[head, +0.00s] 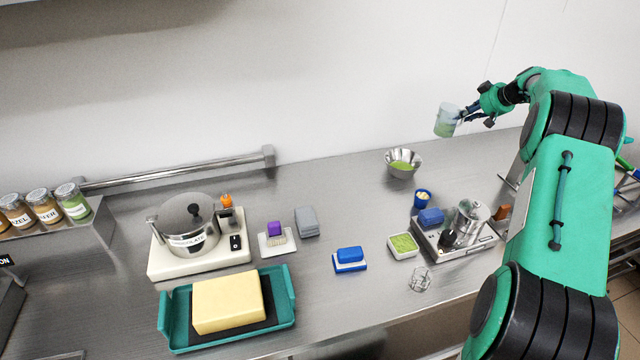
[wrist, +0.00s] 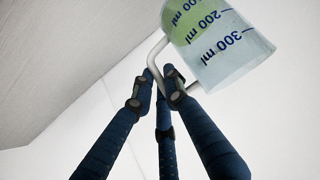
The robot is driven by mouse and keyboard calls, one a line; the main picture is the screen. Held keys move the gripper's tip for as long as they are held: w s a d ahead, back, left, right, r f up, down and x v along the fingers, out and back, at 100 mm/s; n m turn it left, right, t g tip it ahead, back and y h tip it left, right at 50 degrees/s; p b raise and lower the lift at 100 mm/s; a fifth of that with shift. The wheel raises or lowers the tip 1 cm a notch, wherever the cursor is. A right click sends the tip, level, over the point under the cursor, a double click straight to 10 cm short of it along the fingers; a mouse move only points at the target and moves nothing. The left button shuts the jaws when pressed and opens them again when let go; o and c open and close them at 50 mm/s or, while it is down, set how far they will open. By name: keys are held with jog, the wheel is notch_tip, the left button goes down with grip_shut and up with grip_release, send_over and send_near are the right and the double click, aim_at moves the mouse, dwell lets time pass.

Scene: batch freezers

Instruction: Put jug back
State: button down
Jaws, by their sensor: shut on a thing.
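The jug (head: 446,122) is a clear measuring jug with dark volume marks and some green content. My gripper (head: 466,115) is shut on its handle and holds it in the air above the back of the counter, near the wall. In the wrist view the jug (wrist: 222,42) appears at the top right, and the dark blue fingers of my gripper (wrist: 160,82) close around its white handle (wrist: 157,55). The jug looks somewhat tilted in the head view.
A metal bowl with green content (head: 402,163) stands below and left of the jug. A small blue cup (head: 422,198), a white dish of green stuff (head: 402,246) and a clear glass (head: 420,279) stand nearer the front. Bare counter (head: 340,200) lies left of the bowl.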

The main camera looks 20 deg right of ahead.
jog(key=w+a+n+y+p, duration=0.15)
jog(key=w+a, duration=0.25)
jog(key=a, duration=1.1)
jog(key=w+a+n+y+p, duration=0.1)
jog(key=w+a+n+p, duration=0.2)
jog(key=a, duration=1.3)
jog(key=a+g+p, duration=0.1)
jog(key=a+p, duration=0.2)
jog(key=a, duration=1.3)
jog(key=shift+y, duration=0.45)
jog(key=f, duration=0.5)
jog(key=shift+s+a+b, duration=0.15)
jog(key=shift+s+b, duration=0.15)
jog(key=shift+s, duration=0.05)
jog(key=shift+f, duration=0.1)
jog(key=shift+f+b, duration=0.4)
jog(key=shift+f, duration=2.1)
jog(key=shift+f+b, duration=0.4)
jog(key=shift+f, duration=2.1)
